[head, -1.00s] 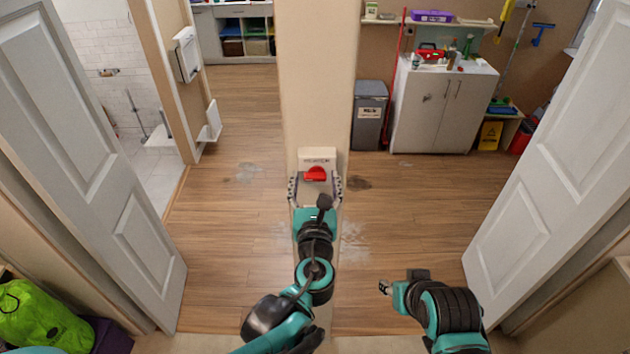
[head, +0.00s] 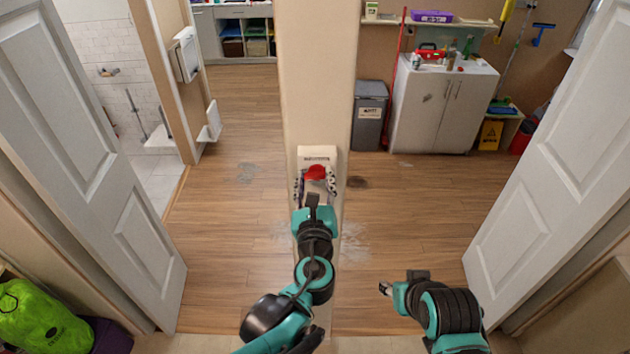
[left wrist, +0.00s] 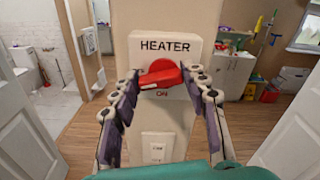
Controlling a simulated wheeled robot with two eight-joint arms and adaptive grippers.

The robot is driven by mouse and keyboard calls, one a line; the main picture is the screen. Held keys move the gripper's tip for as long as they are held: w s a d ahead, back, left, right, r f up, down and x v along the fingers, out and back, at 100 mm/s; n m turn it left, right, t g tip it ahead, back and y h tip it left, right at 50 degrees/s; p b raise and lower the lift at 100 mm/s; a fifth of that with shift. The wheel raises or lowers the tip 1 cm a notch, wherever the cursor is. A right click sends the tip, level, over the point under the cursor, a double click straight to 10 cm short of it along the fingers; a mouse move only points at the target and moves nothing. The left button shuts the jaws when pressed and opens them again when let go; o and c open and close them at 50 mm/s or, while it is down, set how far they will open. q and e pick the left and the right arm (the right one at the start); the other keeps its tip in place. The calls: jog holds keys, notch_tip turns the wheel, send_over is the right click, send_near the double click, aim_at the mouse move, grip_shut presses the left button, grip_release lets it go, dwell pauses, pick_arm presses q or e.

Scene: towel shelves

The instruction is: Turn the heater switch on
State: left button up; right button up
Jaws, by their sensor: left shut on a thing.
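The heater switch is a red knob (head: 316,172) on a white plate (head: 318,152) fixed to the pillar. In the left wrist view the plate (left wrist: 165,47) reads HEATER above the red knob (left wrist: 161,74) and ON below it. My left gripper (head: 316,184) is at the plate, with one finger on each side of the knob. In the left wrist view the fingertips (left wrist: 161,82) close on the knob's two ends. My right gripper (head: 385,288) hangs low at the right of the pillar, away from the switch; its fingers are too small to judge.
The pillar (head: 316,80) stands between two passages. Below the knob is a white wall plate (left wrist: 157,147). White doors (head: 75,150) stand open at left and right (head: 550,150). A white cabinet (head: 440,110) and a grey bin (head: 369,115) stand behind.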

pick_arm(q)
jog(key=n, duration=0.3)
jog(key=shift+f+n+b, duration=0.15)
jog(key=shift+n+b, duration=0.2)
jog(key=shift+n, duration=0.05)
jog(key=n, duration=0.3)
jog(key=shift+n, duration=0.3)
jog(key=n+b, duration=0.1)
jog(key=n, duration=0.2)
jog(key=shift+f+n, duration=0.15)
jog(key=shift+n, duration=2.05)
jog(key=shift+d, duration=0.1)
jog(key=o, duration=1.2)
jog(key=shift+c, duration=0.2)
jog(key=s, duration=1.2)
